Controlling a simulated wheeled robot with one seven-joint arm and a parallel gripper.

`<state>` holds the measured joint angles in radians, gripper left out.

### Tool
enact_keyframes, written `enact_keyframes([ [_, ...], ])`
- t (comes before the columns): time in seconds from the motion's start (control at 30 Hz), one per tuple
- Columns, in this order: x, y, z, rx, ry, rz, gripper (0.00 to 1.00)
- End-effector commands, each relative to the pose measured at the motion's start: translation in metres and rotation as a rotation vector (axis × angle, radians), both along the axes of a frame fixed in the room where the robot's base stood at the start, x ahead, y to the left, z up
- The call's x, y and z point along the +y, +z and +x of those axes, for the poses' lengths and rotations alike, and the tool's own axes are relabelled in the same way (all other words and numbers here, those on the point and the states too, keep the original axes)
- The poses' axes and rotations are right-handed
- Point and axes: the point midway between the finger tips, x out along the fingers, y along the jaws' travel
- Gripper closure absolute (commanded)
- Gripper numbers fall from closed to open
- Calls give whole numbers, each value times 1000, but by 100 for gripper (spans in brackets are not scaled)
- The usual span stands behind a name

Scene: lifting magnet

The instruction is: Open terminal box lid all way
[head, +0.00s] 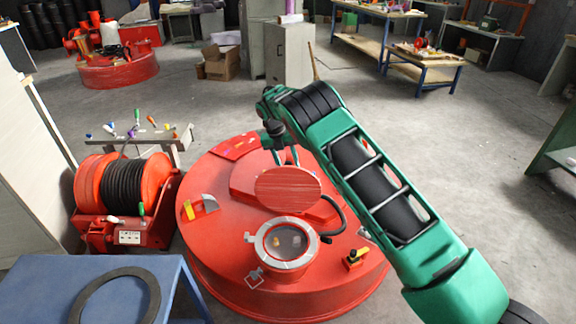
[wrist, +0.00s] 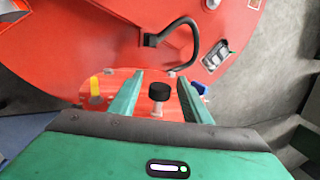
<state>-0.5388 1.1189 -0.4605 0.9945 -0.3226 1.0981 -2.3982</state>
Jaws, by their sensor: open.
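The round red lifting magnet (head: 215,250) stands on the floor in the head view. A raised red part with a rounded, scuffed top (head: 288,186) sits on it and looks like the terminal box lid; I cannot tell its angle. My gripper (head: 286,157) is over its far side, with its lower part partly hidden. In the wrist view my gripper (wrist: 158,82) is open, with a black knob (wrist: 159,91) on a pale stem showing between its fingers. A red plate (wrist: 118,78) shows behind them. I cannot tell whether the fingers touch anything.
A grey-ringed round window (head: 262,243) is on the near side of the magnet, with a black cable (head: 341,218) to its right. A red cable reel (head: 100,190) stands left, and a blue table (head: 50,275) front left. Open floor (head: 470,190) lies right.

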Motion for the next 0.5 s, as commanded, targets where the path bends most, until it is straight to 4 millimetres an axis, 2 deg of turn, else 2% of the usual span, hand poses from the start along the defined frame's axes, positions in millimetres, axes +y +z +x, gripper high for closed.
enact_keyframes([
  [0.17, 4, 13, 1, -2, 0, 1, 56],
  [0.5, 20, 71, 1, -2, 1, 3, 56],
])
